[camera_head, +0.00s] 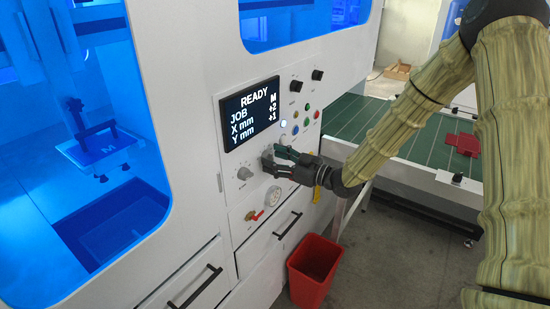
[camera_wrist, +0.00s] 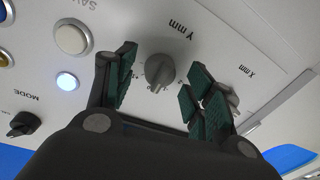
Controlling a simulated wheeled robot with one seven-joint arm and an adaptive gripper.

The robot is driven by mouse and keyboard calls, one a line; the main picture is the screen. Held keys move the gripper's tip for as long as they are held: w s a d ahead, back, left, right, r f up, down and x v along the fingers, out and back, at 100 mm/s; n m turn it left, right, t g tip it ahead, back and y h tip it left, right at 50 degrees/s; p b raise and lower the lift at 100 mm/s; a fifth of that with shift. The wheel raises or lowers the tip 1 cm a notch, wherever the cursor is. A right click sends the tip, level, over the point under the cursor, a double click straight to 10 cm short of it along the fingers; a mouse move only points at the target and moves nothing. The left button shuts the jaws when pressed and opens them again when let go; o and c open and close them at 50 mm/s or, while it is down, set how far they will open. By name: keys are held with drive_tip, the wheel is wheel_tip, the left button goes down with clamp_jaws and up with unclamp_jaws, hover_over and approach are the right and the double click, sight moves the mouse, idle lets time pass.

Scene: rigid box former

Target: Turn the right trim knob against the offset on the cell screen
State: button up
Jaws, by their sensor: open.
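The cell screen (camera_head: 251,112) reads READY, JOB M, X mm +2, Y mm +1. Below it are two grey trim knobs. The left knob (camera_head: 244,173) stands clear in the head view and seems to be the X mm knob (camera_wrist: 234,102), partly behind a finger in the wrist view. The right knob, labelled Y mm (camera_wrist: 160,72), shows between my open fingers in the wrist view. My gripper (camera_head: 276,159) is at the panel and partly hides this knob in the head view. I cannot tell whether a finger touches it.
A white button (camera_wrist: 72,38), a lit button (camera_wrist: 67,82) and a black MODE knob (camera_wrist: 24,123) sit beside the fingers. A gauge (camera_head: 272,198) and a red-handled valve (camera_head: 255,215) are below. A red bin (camera_head: 314,268) stands on the floor.

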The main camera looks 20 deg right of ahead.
drive_tip(key=shift+w+a, duration=0.1)
drive_tip(key=c, duration=1)
drive_tip(key=shift+f+b, duration=0.1)
drive_tip(key=shift+b, duration=0.25)
drive_tip(key=n+b, duration=0.7)
drive_tip(key=b, duration=0.1)
drive_tip(key=shift+h, duration=0.3)
drive_tip(key=shift+r+n, duration=0.2)
drive_tip(key=shift+n, duration=0.2)
